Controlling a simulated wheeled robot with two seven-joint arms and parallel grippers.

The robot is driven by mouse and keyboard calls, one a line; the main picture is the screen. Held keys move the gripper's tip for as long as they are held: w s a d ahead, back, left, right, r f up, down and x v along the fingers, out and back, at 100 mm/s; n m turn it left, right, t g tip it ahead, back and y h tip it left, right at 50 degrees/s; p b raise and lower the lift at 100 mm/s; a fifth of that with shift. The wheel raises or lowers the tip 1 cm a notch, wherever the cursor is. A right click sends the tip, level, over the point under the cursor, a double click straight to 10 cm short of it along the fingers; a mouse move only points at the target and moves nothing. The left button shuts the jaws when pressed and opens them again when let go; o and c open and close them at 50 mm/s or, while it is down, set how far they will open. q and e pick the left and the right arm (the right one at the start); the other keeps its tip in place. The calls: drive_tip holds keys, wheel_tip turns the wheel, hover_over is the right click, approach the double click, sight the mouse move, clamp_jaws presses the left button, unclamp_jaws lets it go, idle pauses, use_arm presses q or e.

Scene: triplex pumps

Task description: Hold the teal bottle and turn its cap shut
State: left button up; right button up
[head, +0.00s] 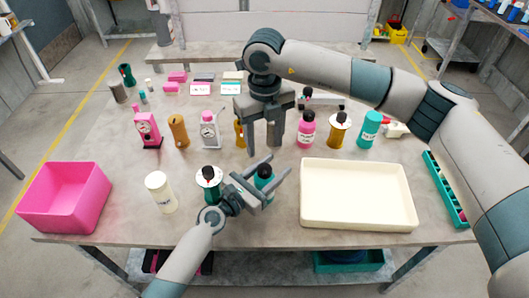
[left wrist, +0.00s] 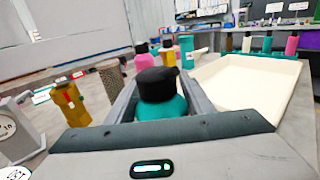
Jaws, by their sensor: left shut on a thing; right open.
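The teal bottle (head: 263,184) stands between the fingers of my left gripper (head: 266,186), which is shut on it near the front middle of the table. Its black cap (head: 265,170) sits on top. In the left wrist view the teal bottle (left wrist: 162,109) shows upright between the fingers, with the black cap (left wrist: 156,83) on it. I cannot tell how tight the cap is. My right gripper (head: 264,149) is open and points down, a little behind and above the cap in the head view. It appears empty and apart from the cap.
A cream tray (head: 358,222) lies just right of the bottle. A round-labelled bottle (head: 208,190) and a white bottle (head: 161,198) stand to its left. A pink bin (head: 64,212) is at the left edge. A pink bottle (head: 306,134) and other bottles stand behind.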

drive_tip(key=shift+r, duration=1.45)
use_arm(q)
drive_tip(key=o, duration=1.4)
drive_tip(key=shift+c, duration=0.2)
drive_tip(key=shift+a, duration=0.1)
drive_tip(key=v, duration=1.2)
drive_tip(key=shift+s, duration=0.1)
use_arm(e)
drive_tip(key=shift+a+f, duration=0.1)
